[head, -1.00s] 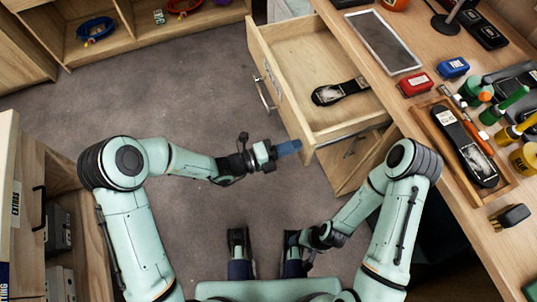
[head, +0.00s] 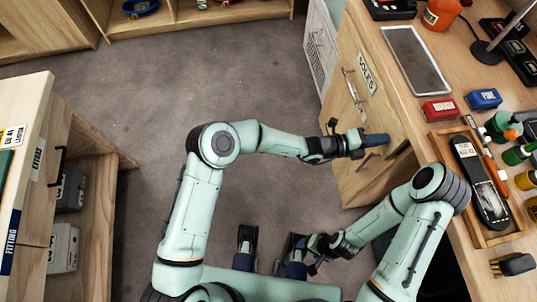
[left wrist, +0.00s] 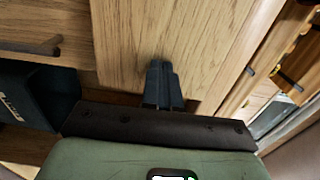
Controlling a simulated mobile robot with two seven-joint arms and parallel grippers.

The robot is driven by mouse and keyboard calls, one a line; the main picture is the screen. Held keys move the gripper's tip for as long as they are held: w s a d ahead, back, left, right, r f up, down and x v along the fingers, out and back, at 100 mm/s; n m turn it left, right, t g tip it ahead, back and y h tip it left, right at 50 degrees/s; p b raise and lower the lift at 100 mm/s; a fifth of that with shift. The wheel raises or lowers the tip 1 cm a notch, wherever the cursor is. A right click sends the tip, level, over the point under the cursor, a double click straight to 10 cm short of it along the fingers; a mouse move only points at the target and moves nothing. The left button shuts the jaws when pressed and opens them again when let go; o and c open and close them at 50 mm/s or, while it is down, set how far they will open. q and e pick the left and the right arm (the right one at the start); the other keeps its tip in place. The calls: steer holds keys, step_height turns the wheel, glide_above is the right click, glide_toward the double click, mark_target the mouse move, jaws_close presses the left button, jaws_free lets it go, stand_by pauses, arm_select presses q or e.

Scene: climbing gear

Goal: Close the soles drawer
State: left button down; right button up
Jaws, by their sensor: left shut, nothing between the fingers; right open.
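The soles drawer shows its wooden front (head: 376,84) in the head view, with a SOLES label and a metal bar handle (head: 355,90). The front lies along the desk's edge, and the drawer's inside is hidden. It looks pushed in; I cannot tell whether a small gap is left. My left gripper (head: 376,140) is shut and empty, with its fingertips at the near end of the drawer front. In the left wrist view its fingers (left wrist: 162,85) point at a plain wooden panel, touching or very close. My right gripper (head: 316,250) is open and empty, low in front of my base, away from the drawer.
The desk top holds a tablet (head: 416,58), a red box (head: 439,109), a blue box (head: 484,98) and a wooden tray (head: 431,140) with a sole in it. A shelf unit (head: 95,185) stands at the left. The carpet (head: 270,90) between is clear.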

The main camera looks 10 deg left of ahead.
mark_target(392, 137)
arm_select(q)
steer(key=x, duration=0.3)
steer(key=shift+w+d+b, duration=0.1)
steer(key=shift+d+b, duration=0.2)
steer(key=shift+r, duration=0.1)
arm_select(e)
steer(key=shift+w+a+f, duration=0.1)
steer(key=shift+a+f, duration=0.05)
steer(key=shift+f, duration=0.15)
arm_select(q)
steer(key=shift+d+r, duration=0.1)
steer(key=shift+r, duration=0.1)
steer(key=shift+a, duration=0.25)
steer(key=p+v, duration=0.2)
steer(key=v, duration=1.2)
steer(key=shift+f, duration=0.25)
arm_select(e)
steer(key=shift+s+a+r, duration=0.85)
steer(key=shift+s+r, duration=0.15)
steer(key=shift+s, duration=0.1)
